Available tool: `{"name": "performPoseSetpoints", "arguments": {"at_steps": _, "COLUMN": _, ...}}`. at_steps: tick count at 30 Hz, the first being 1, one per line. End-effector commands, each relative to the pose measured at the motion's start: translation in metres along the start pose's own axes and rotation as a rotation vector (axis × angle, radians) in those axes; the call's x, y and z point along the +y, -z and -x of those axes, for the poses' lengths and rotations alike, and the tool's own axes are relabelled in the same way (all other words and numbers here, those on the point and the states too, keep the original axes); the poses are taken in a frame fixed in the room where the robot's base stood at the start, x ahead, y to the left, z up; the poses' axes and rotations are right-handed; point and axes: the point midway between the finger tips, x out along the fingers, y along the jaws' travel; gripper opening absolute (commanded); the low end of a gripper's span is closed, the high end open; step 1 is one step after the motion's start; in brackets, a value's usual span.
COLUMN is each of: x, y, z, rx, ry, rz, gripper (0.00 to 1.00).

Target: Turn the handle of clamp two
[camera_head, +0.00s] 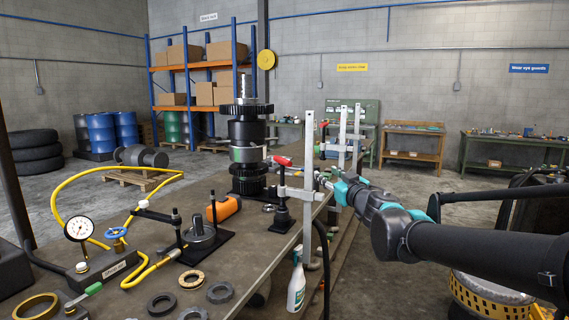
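Several upright steel bar clamps stand along the right edge of the workbench. The nearest clamp (308,190) has a horizontal arm reaching left to a dark stand, with a red handle (283,160) above it. Farther back are a second clamp bar (342,138) and a third bar (357,134); another red handle (324,124) shows to the left of them. No number is readable on any clamp, so I cannot tell which is clamp two. My gripper (324,181) is just right of the nearest clamp bar, small and partly hidden; its fingers and any contact are unclear.
A tall black gear stack (249,140) stands behind the nearest clamp. A white spray bottle (297,283) is at the bench's right side. Floor right of the bench is partly clear.

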Motion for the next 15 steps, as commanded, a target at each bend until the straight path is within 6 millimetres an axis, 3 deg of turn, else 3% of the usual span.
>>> {"name": "performPoseSetpoints", "arguments": {"at_steps": 3, "x": -0.03, "y": 0.011, "z": -0.005, "rx": -0.002, "ry": 0.128, "rz": 0.007, "gripper": 0.4}}
{"name": "performPoseSetpoints", "arguments": {"at_steps": 6, "x": -0.043, "y": 0.013, "z": -0.007, "rx": -0.01, "ry": 0.183, "rz": 0.007, "gripper": 0.4}}
{"name": "performPoseSetpoints", "arguments": {"at_steps": 15, "x": -0.052, "y": 0.013, "z": -0.033, "rx": -0.013, "ry": 0.2, "rz": 0.008, "gripper": 0.4}}
